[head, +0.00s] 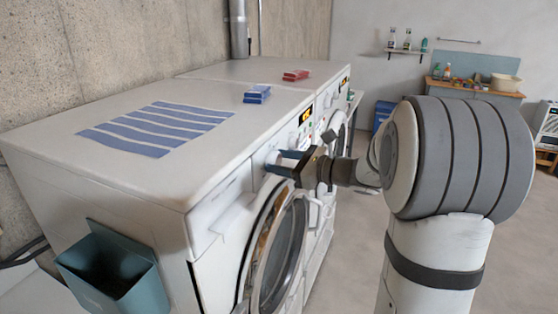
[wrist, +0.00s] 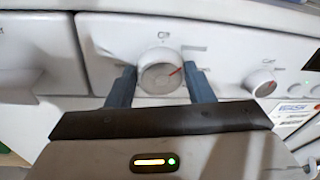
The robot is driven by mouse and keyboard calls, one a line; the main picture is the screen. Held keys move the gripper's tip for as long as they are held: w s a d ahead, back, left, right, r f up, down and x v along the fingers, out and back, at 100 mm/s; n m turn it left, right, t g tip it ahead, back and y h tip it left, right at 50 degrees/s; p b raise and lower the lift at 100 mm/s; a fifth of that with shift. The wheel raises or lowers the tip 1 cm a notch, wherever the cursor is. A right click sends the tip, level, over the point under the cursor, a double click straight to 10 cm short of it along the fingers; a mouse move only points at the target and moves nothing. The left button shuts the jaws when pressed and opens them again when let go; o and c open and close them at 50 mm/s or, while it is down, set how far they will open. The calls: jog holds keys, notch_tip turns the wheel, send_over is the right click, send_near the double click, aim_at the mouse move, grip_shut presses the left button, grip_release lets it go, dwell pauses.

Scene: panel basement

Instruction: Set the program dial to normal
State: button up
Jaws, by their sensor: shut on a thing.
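The program dial (wrist: 160,72) is a round white knob with a red pointer mark on the washer's front panel. In the wrist view the mark points up and to the right. The labels around the dial are blurred, and I cannot read which setting it points to. My gripper (wrist: 158,84) has its two blue fingers on either side of the dial and is shut on it. In the head view my gripper (head: 280,162) is at the front panel of the near washer (head: 215,185), and its fingers and arm hide most of the dial.
A striped cloth (head: 160,128) and a blue item (head: 257,94) lie on the near washer. A red item (head: 296,75) lies on the far machine. A teal bin (head: 110,270) hangs on the washer's side.

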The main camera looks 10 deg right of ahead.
jog(key=o, duration=0.8)
jog(key=shift+d, duration=0.2)
jog(key=shift+o, duration=0.8)
jog(key=shift+a, duration=0.1)
jog(key=shift+s+d, duration=0.15)
jog(key=shift+d, duration=0.1)
jog(key=b+v, duration=0.2)
jog(key=v, duration=0.5)
jog(key=shift+s, duration=0.1)
